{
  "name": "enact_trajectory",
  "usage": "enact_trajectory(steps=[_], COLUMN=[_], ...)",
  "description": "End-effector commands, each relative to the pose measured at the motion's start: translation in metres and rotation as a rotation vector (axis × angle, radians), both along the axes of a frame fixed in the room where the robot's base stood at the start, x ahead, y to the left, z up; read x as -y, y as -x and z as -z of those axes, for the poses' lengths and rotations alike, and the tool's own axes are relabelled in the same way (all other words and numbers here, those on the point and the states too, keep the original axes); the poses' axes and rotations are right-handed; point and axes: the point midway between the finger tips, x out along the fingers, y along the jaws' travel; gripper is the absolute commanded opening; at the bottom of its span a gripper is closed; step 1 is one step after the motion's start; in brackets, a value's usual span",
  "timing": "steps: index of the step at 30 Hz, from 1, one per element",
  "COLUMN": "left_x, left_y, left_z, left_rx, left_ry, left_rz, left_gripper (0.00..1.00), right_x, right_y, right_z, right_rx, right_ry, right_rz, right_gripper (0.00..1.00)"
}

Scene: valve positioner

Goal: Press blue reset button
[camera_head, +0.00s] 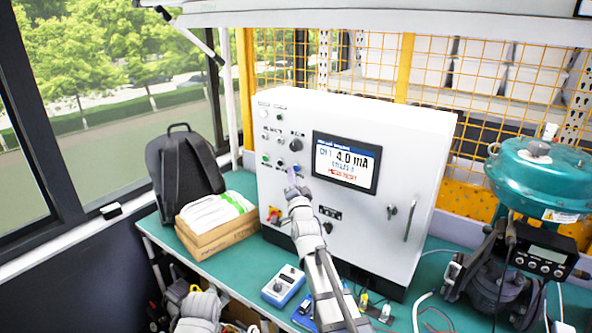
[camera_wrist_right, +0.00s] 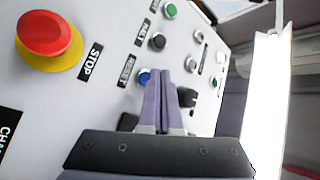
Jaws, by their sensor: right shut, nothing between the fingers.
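The blue reset button (camera_wrist_right: 144,76) sits beside its RESET label on the cabinet's front panel. It also shows small in the head view (camera_head: 297,168). My right gripper (camera_head: 291,173) is shut and empty, with its purple-grey fingers together and pointing at the panel. In the wrist view, the fingertips (camera_wrist_right: 161,74) are right beside the blue button and partly cover its right side. I cannot tell whether they touch it.
A black button (camera_wrist_right: 158,41) and a green button (camera_wrist_right: 170,10) are in the same row. A red stop knob (camera_wrist_right: 48,34) is at left. The white cabinet (camera_head: 345,235) stands on the green bench (camera_head: 225,262), with a display (camera_head: 345,161), a cardboard box (camera_head: 218,236) and a teal actuator (camera_head: 540,170) around.

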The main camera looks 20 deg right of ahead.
Motion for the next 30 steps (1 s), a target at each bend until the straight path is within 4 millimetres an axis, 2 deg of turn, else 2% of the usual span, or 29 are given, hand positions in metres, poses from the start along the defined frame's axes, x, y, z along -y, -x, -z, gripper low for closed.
enact_trajectory(steps=[30], left_x=[0.0000], left_y=[0.0000], left_z=[-0.0002], left_rx=[0.000], left_ry=[0.000], left_rz=[0.000], left_gripper=[0.45], right_x=[0.0094], right_y=[-0.0073], right_z=[-0.0002], right_rx=[0.000], right_ry=[0.000], right_rz=[0.000], right_gripper=[0.00])
